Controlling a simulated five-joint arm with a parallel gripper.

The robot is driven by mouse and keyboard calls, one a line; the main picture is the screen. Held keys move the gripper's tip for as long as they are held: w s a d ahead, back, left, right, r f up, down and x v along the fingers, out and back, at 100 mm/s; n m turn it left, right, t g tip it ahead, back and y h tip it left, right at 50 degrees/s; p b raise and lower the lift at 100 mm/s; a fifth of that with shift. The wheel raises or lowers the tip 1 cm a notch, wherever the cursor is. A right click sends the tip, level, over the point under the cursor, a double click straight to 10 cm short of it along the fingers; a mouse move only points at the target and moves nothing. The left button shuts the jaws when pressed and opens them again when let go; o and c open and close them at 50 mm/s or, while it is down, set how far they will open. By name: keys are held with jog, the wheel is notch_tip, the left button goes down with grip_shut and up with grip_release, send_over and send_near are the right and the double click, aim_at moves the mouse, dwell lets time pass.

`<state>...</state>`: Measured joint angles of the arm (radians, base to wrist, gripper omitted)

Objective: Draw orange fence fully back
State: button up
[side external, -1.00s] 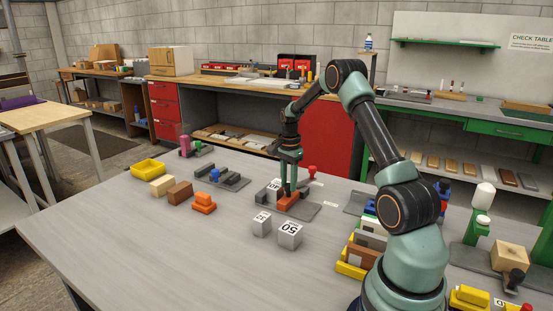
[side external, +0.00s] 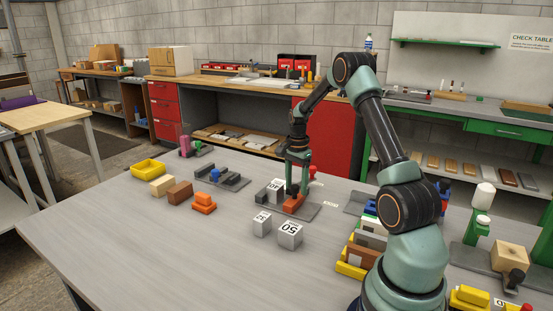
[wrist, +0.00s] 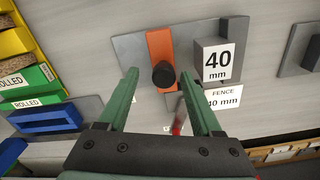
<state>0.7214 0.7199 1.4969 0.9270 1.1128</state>
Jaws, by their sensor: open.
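The orange fence (wrist: 159,45) is a flat orange bar with a dark round knob (wrist: 163,75). It lies on a grey plate (wrist: 130,45), beside a grey block marked 40 mm (wrist: 213,60). In the side view the fence (side external: 294,204) sits low on its plate (side external: 312,211), partly hidden by my gripper. My gripper (side external: 297,190) points down over the fence. In the wrist view its fingers (wrist: 159,78) are open, one on each side of the knob, with gaps visible. I cannot tell how deep the tips are.
A FENCE 40 mm label (wrist: 224,98) lies beside the block. A red knob (side external: 312,170) stands just behind the plate. Two numbered blocks (side external: 289,235) are in front. An orange stepped piece (side external: 203,203) sits to the left. The table's front left is clear.

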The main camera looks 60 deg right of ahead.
aim_at(295, 187)
notch_tip(295, 187, up, 12)
dwell(0.5)
jog(key=a+r+n+t+h, duration=0.1)
jog(key=a+r+n, duration=0.35)
jog(key=a, duration=0.35)
jog(key=a+r+n+t, duration=0.1)
jog(key=a+r+n, duration=0.3)
jog(key=a, duration=0.5)
jog(key=s+a+f+n+t, duration=0.1)
jog(key=s+a+n, duration=0.3)
jog(key=a+n, duration=0.2)
jog(key=s+a+f+n+t+y, duration=0.1)
jog(key=s+a+n+t, duration=0.1)
jog(key=a+n, duration=0.4)
jog(key=s+a, duration=0.1)
jog(key=a, duration=0.2)
jog(key=shift+s+t, duration=0.3)
jog(key=shift+s, duration=0.1)
